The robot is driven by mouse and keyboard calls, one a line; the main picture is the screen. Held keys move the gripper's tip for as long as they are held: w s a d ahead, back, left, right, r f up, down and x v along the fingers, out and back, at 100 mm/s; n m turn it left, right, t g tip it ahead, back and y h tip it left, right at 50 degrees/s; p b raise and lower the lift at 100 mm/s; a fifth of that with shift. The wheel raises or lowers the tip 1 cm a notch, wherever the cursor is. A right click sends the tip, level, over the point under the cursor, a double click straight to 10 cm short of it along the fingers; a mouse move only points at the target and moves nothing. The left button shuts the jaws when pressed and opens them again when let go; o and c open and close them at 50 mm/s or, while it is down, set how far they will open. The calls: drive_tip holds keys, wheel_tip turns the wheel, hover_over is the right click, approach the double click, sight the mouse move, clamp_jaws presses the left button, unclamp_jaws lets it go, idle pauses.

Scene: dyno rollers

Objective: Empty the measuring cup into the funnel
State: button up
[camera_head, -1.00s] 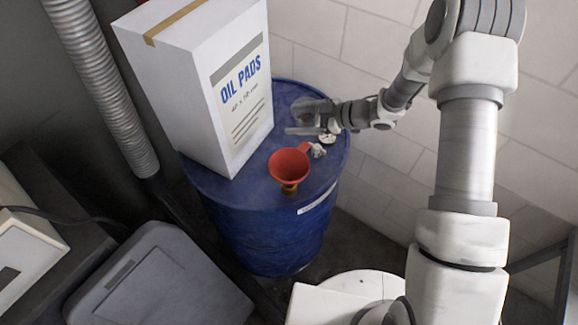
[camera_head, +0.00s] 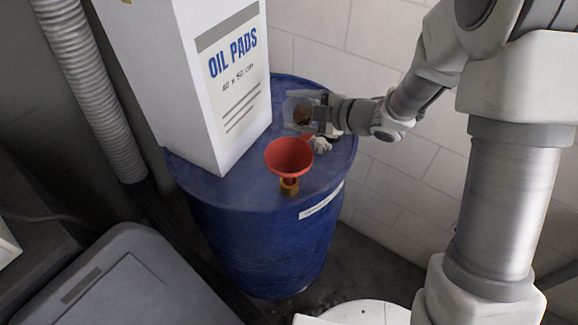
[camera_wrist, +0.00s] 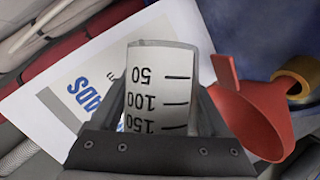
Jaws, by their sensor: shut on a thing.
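My gripper (camera_head: 312,113) is shut on the clear measuring cup (camera_head: 292,112), above the far side of the blue drum. Something brown shows in or through the cup in the head view. In the wrist view the cup (camera_wrist: 160,75) sits between the fingers (camera_wrist: 162,105), with black 50, 100 and 150 marks facing the camera. The red funnel (camera_head: 289,157) stands in a brass fitting (camera_head: 289,187) on the drum top, nearer the head camera than the cup. In the wrist view the funnel (camera_wrist: 258,115) is right of the cup, which is apart from its mouth in the head view.
The blue drum (camera_head: 260,235) bears a tall white OIL PADS box (camera_head: 195,90) left of the funnel. A crumpled pale thing (camera_head: 322,145) lies behind the funnel's right side. A white block wall (camera_head: 385,175) stands behind. A grey lidded bin (camera_head: 120,285) is at lower left.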

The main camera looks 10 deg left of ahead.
drive_tip(key=shift+r, duration=0.1)
drive_tip(key=shift+r+n+t+b, duration=0.35)
drive_tip(key=shift+n+b, duration=0.25)
drive_tip(key=shift+b, duration=0.15)
drive_tip(key=shift+f+n+t+b, duration=0.4)
drive_tip(key=shift+n+b, duration=0.2)
drive_tip(key=shift+b, duration=1.55)
drive_tip(key=shift+s+a+r+n+t+b, duration=0.2)
drive_tip(key=shift+s+r+n+t+b, duration=0.2)
drive_tip(key=shift+s+r+b, duration=0.35)
drive_tip(key=shift+a+f+b, duration=0.1)
drive_tip(key=shift+b, duration=0.3)
drive_tip(key=shift+s+f+n+t+b, duration=0.1)
drive_tip(key=shift+f+n+t+b, duration=0.25)
drive_tip(key=shift+b, duration=1)
drive_tip(key=shift+s+n+t+b, duration=0.1)
drive_tip(key=shift+n+b, duration=0.35)
drive_tip(key=shift+b, duration=0.85)
drive_tip(key=shift+r+y+b, duration=0.15)
drive_tip(key=shift+y+b, duration=0.15)
drive_tip(key=shift+b, duration=0.4)
drive_tip(key=shift+s+n+b, duration=0.1)
drive_tip(key=shift+n+b, duration=0.3)
drive_tip(key=shift+b, duration=0.3)
